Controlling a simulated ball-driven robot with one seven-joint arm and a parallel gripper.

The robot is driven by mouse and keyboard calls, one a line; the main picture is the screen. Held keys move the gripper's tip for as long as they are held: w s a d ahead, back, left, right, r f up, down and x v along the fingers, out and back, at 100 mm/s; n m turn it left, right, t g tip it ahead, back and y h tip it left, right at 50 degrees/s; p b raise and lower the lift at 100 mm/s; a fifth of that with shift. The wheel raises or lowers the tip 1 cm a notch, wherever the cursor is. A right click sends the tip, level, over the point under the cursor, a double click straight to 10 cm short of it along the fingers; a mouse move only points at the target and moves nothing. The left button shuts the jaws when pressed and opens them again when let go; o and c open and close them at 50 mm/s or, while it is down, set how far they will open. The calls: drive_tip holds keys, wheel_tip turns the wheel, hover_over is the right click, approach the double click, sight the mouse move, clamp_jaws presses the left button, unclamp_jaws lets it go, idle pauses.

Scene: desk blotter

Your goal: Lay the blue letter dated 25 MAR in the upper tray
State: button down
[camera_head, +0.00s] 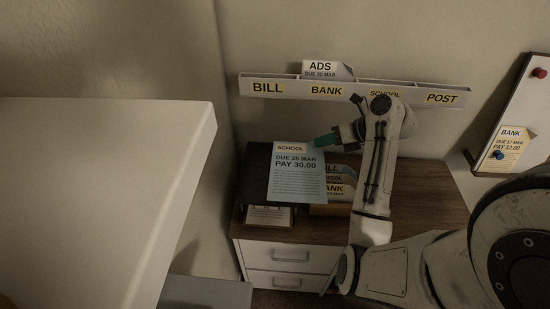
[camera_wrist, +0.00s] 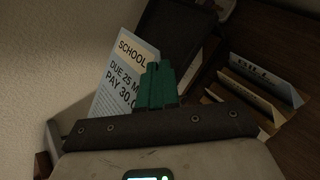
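The blue letter (camera_head: 297,178), headed SCHOOL and dated 25 MAR, PAY 30.00, shows face-on in the head view. My gripper (camera_head: 325,141) has its green fingers at the letter's upper right corner. In the wrist view the fingers (camera_wrist: 157,84) are together over the edge of the letter (camera_wrist: 121,82), so they look shut on it. The dark upper tray (camera_head: 254,172) shows left of and behind the letter, which covers much of it; the tray also shows in the wrist view (camera_wrist: 184,32). I cannot tell whether the letter touches the tray.
A paper lies below the upper tray (camera_head: 268,215). A sorter with upright letters (camera_head: 338,190) stands right of it. A labelled wall rack (camera_head: 355,90) holds an ADS letter (camera_head: 322,69). A board with a pinned BANK letter (camera_head: 503,150) is at right. A pale surface (camera_head: 95,200) fills the left.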

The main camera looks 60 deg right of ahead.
drive_tip(key=w+d+f, duration=0.1)
drive_tip(key=w+f, duration=0.1)
drive_tip(key=w, duration=0.1)
drive_tip(key=w+d+f, duration=0.2)
drive_tip(key=w+f, duration=0.1)
drive_tip(key=w, duration=0.1)
drive_tip(key=w+d+f+b, duration=0.1)
drive_tip(key=w+f, duration=0.2)
drive_tip(key=shift+w+d+f, duration=0.2)
drive_tip(key=shift+w+d, duration=0.1)
drive_tip(key=shift+d, duration=0.1)
drive_tip(key=shift+w+d+f+b, duration=0.15)
drive_tip(key=shift+w+f+b, duration=0.15)
drive_tip(key=shift+f+b, duration=0.65)
drive_tip(key=shift+b, duration=0.05)
wheel_tip(320, 180, down, 2)
drive_tip(key=b, duration=0.4)
drive_tip(key=shift+f, duration=0.1)
drive_tip(key=shift+f, duration=0.15)
drive_tip(key=shift+f+p, duration=0.3)
drive_tip(key=c, duration=1.8)
unclamp_jaws()
